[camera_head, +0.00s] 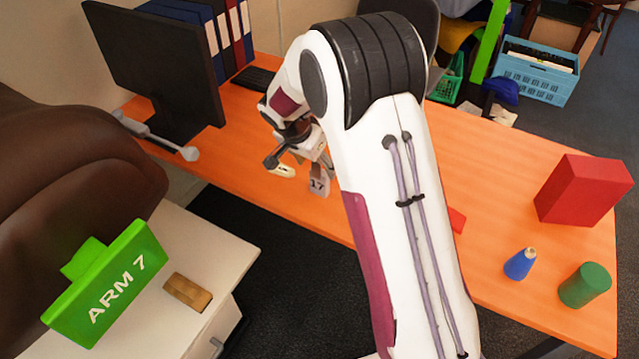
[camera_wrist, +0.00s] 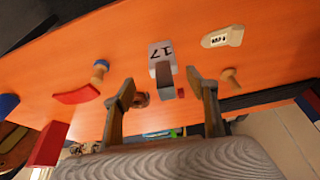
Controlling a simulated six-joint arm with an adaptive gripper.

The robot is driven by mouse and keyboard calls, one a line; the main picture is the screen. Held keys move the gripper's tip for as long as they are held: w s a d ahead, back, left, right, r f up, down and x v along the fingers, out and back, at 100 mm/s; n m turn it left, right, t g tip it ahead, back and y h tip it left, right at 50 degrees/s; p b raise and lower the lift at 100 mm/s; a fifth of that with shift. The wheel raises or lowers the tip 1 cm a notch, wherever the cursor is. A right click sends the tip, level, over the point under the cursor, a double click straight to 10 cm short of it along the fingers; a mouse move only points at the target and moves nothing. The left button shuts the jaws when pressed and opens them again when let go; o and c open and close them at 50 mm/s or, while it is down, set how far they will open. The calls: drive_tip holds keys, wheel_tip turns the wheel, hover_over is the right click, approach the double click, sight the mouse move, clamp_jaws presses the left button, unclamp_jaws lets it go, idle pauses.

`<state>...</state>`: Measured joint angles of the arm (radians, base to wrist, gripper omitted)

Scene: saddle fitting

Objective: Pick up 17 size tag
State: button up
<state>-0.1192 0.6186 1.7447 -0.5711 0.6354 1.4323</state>
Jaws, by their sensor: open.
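The 17 size tag (camera_head: 319,186) is a small pale grey piece marked "17" near the front edge of the orange table. In the wrist view the tag (camera_wrist: 160,53) shows upside down, with a darker grey part below it. My gripper (camera_wrist: 162,84) is open, with one finger on each side of the darker part and the tag's face beyond the fingertips. I see no finger contact. In the head view my gripper (camera_head: 316,168) is just behind and above the tag, partly hidden by my arm.
A cream tag (camera_wrist: 222,38) and a wooden peg (camera_wrist: 230,76) lie near the 17 tag. A red piece (camera_wrist: 76,94) and a blue-topped peg (camera_wrist: 99,70) lie on the other side.

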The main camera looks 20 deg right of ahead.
sight(319, 173)
drive_tip(key=shift+x, duration=0.8)
drive_tip(key=shift+f, duration=0.1)
drive_tip(key=shift+w+x, duration=0.15)
drive_tip(key=shift+x, duration=1.1)
drive_tip(key=shift+w+x, duration=0.15)
drive_tip(key=shift+x, duration=1.05)
drive_tip(key=shift+a, duration=0.1)
drive_tip(key=c, duration=1.2)
